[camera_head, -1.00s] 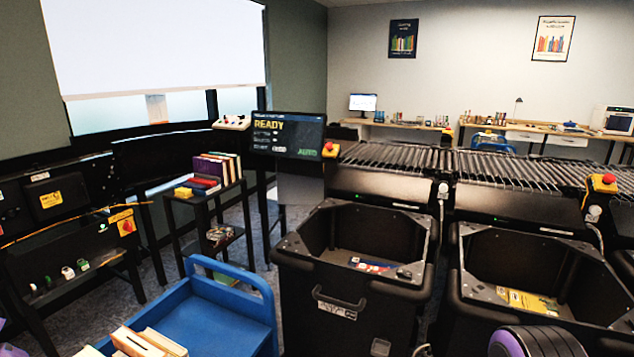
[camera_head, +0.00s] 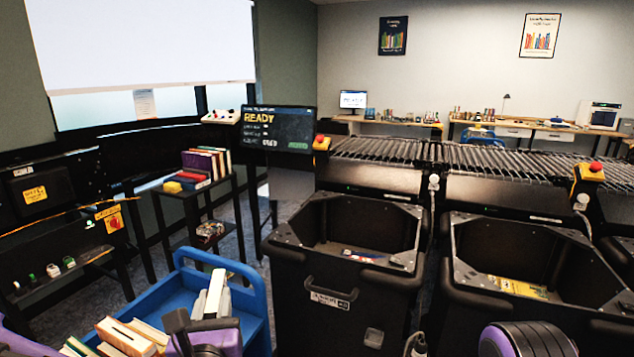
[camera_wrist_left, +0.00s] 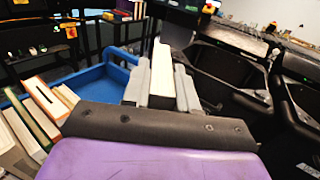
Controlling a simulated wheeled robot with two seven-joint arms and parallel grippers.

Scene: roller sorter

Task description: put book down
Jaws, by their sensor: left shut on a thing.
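My left gripper (camera_head: 212,301) is shut on a pale book (camera_head: 216,286), held upright with its cream edge showing, over the blue cart (camera_head: 262,292). In the left wrist view the grey fingers (camera_wrist_left: 161,88) press on both sides of the book (camera_wrist_left: 162,62). The gripper hides the lower part of the book, so I cannot tell whether it touches the cart. Several other books (camera_head: 124,336) stand in the cart to the left of the gripper. My right gripper is not in view; only a purple and black part of my right arm shows at the bottom right.
Two black bins (camera_head: 341,287) stand right of the cart, each with a book inside. A roller conveyor (camera_head: 400,152) runs behind them. A small black shelf (camera_head: 205,190) with books stands behind the cart. The blue tray (camera_wrist_left: 98,90) has bare floor beside the held book.

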